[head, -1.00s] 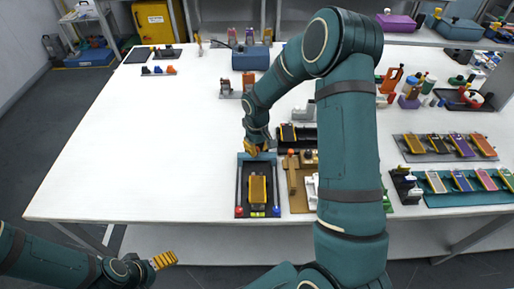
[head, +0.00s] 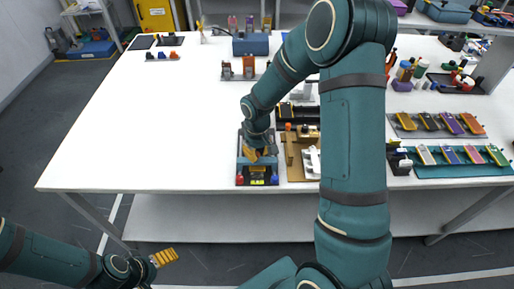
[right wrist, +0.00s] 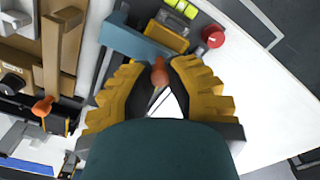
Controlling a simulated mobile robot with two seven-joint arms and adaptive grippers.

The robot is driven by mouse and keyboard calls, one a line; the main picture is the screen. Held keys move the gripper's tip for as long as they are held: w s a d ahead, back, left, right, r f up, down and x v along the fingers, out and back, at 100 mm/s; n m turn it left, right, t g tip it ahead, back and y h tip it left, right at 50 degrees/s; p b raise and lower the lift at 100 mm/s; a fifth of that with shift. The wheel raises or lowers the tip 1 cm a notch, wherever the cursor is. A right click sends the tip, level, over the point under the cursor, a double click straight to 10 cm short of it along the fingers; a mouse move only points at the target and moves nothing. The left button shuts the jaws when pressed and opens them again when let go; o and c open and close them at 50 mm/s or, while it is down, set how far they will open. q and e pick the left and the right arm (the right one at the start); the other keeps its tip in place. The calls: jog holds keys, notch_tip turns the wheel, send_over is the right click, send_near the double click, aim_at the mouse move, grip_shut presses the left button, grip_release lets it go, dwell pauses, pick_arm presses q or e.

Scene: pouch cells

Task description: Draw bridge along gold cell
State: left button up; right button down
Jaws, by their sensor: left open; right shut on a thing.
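The gold cell (head: 257,171) lies in a dark fixture (head: 240,183) at the table's front edge. Its near part shows; the rest is hidden by the bridge and my right gripper. The bridge (right wrist: 132,43) is a blue bar across the fixture, with an orange knob (right wrist: 160,74). My right gripper (head: 259,155) is shut on that knob, over the middle of the fixture. In the right wrist view, part of the gold cell (right wrist: 163,37) shows beyond the bar. My left gripper (head: 163,258) is open and empty, below and left of the table's front edge.
A brown board (head: 289,175) with white parts stands close right of the fixture. Trays of coloured cells (head: 458,163) lie further right. A red knob (right wrist: 213,36) sits at the fixture's front. The table left of the fixture is clear.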

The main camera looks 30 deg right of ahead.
jog(key=shift+s+a, duration=0.1)
jog(key=shift+s, duration=0.05)
jog(key=c, duration=0.9)
grip_release()
jog(key=shift+o, duration=0.2)
jog(key=shift+r, duration=0.15)
notch_tip(320, 180, up, 12)
